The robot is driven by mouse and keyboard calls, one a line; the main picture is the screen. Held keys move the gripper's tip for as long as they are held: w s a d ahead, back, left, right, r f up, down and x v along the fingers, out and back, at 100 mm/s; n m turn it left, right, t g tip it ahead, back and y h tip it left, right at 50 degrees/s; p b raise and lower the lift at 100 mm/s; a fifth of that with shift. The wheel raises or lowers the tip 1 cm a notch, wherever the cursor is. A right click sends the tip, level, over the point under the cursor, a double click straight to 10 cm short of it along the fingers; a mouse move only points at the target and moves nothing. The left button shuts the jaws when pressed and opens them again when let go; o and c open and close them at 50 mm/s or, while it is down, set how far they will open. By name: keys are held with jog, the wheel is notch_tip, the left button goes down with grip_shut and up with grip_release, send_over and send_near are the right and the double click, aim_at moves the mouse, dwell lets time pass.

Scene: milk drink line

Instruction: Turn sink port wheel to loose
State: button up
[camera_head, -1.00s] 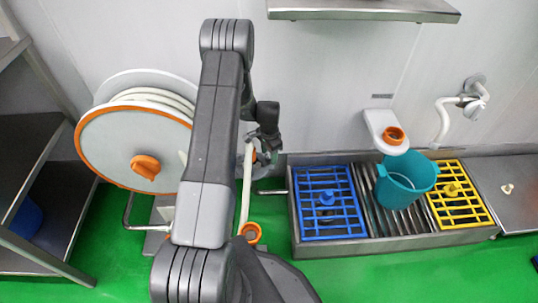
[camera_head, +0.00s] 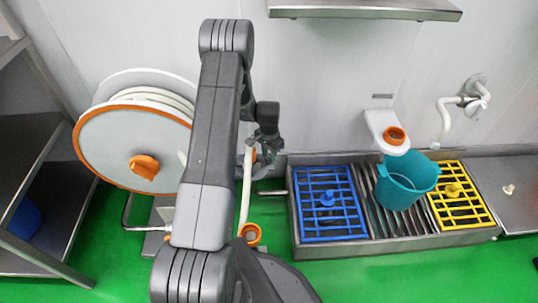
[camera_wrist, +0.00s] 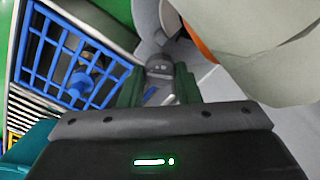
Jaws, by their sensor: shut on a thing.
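My gripper (camera_head: 268,148) is at the wall between the hose reel and the sink, partly behind my arm in the head view. In the wrist view its two green fingers (camera_wrist: 158,92) are shut on a small grey part (camera_wrist: 159,66), which I take to be the sink port wheel. The fingers hide much of it. In the head view a grey rounded fitting (camera_head: 262,172) shows just beside and below the gripper. Whether the wheel stands at loose cannot be read from these views.
The hose reel (camera_head: 112,150) with its orange knob (camera_head: 145,166) stands close on the left. The sink (camera_head: 378,244) on the right holds a blue grate (camera_head: 318,222), a yellow grate (camera_head: 470,212) and a teal bucket (camera_head: 405,186). A wall shelf (camera_head: 365,12) hangs above.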

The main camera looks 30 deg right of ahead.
aim_at(269, 156)
jog(key=shift+n, duration=0.3)
jog(key=o, duration=1)
notch_tip(269, 156, up, 14)
jog(key=p, duration=0.3)
jog(key=shift+f, duration=0.1)
jog(key=shift+f, duration=0.1)
notch_tip(269, 156, down, 14)
jog(key=b, duration=0.3)
jog(key=shift+r, duration=0.2)
